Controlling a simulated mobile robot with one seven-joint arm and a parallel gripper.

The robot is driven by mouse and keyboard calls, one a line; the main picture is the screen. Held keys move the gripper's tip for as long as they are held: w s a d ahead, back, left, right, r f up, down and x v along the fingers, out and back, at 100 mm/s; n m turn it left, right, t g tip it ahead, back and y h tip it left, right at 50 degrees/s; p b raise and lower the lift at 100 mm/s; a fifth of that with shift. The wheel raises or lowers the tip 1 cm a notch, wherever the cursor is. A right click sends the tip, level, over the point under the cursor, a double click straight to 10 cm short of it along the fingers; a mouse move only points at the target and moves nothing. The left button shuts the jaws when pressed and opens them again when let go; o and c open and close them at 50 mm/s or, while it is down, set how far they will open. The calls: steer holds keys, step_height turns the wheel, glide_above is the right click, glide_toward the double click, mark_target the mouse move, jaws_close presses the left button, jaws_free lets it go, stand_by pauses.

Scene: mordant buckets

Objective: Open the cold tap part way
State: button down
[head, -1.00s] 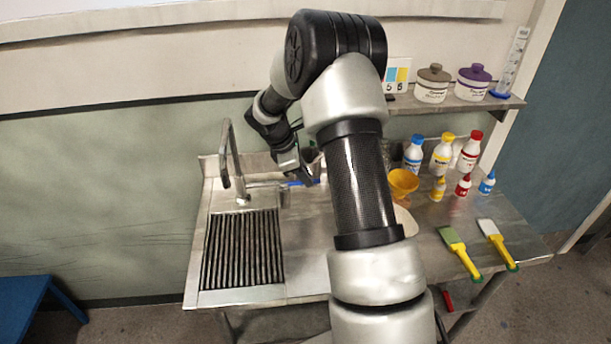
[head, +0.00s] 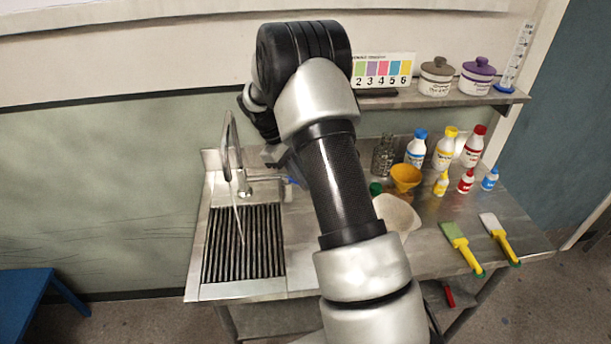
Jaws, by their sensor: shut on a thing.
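The metal tap (head: 229,150) stands at the back of the sink with its tall curved spout over the drain grate (head: 243,245). A thin stream of water (head: 239,222) falls from the spout onto the grate. The cold tap's blue lever (head: 292,181) shows only in part, at the right of the tap body, beside my arm. My gripper (head: 275,156) is at the lever, shut on it; its fingertips are mostly hidden behind my arm.
Two brushes (head: 462,246) lie at the right counter edge. A shelf (head: 440,98) with lidded pots is above. A blue stool (head: 25,293) is at the far left.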

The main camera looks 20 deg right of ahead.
steer(key=shift+a+m, duration=0.2)
steer(key=shift+m, duration=0.2)
steer(key=c, duration=1.8)
jaws_free()
steer(key=shift+o, duration=0.2)
steer(key=shift+s, duration=0.1)
steer(key=shift+r, duration=0.1)
steer(key=v, duration=1.7)
steer(key=shift+w, duration=0.3)
steer(key=shift+r, duration=0.1)
